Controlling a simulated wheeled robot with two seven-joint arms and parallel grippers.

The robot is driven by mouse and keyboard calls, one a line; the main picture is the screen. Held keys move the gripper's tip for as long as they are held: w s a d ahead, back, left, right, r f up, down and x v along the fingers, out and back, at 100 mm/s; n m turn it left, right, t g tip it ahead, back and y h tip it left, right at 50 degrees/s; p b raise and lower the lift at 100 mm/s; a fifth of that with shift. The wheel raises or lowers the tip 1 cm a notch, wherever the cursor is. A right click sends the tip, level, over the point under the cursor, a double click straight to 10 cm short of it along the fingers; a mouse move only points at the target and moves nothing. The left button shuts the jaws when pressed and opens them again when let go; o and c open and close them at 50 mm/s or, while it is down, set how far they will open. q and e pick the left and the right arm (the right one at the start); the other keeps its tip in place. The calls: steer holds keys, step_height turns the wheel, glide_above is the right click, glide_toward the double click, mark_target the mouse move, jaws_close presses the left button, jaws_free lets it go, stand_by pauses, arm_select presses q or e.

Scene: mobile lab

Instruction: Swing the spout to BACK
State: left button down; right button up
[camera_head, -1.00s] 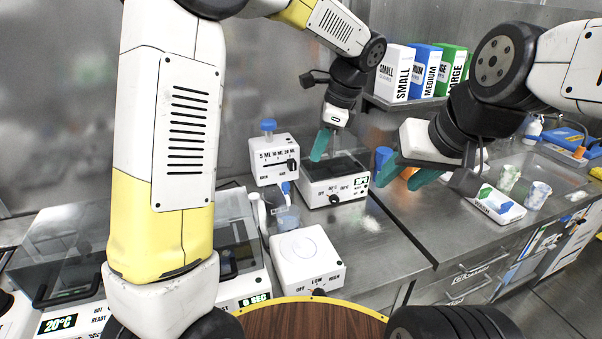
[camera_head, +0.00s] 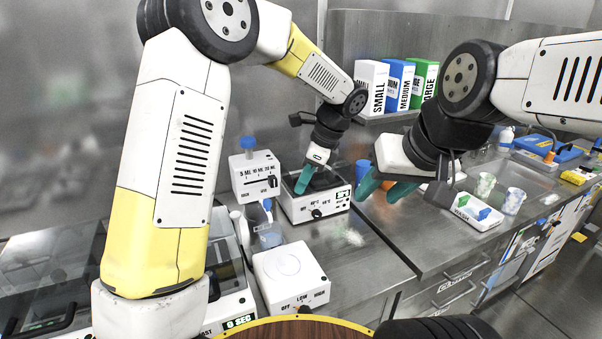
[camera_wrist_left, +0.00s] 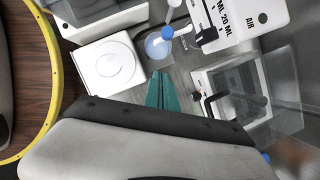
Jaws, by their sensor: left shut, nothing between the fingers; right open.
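My left gripper (camera_head: 304,180) is shut and empty, its teal fingers pointing down in front of the heater box at the back of the bench. In the left wrist view its fingers (camera_wrist_left: 162,93) are together over bare bench, between the white plate device and the heater. My right gripper (camera_head: 385,188) is open and empty, its teal fingers apart above the bench left of the sink. The sink basin (camera_head: 537,172) is at the right. I cannot clearly pick out the spout or a BACK mark; the right wrist and arm cover part of the area left of the sink.
Boxes (camera_head: 397,85) sit on a shelf.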

mark_target(265, 206)
arm_select(q)
steer(key=w+a+f, duration=0.1)
steer(key=a+f, duration=0.4)
steer(key=a, duration=0.1)
steer(key=shift+f, duration=0.2)
steer(key=shift+a, duration=0.15)
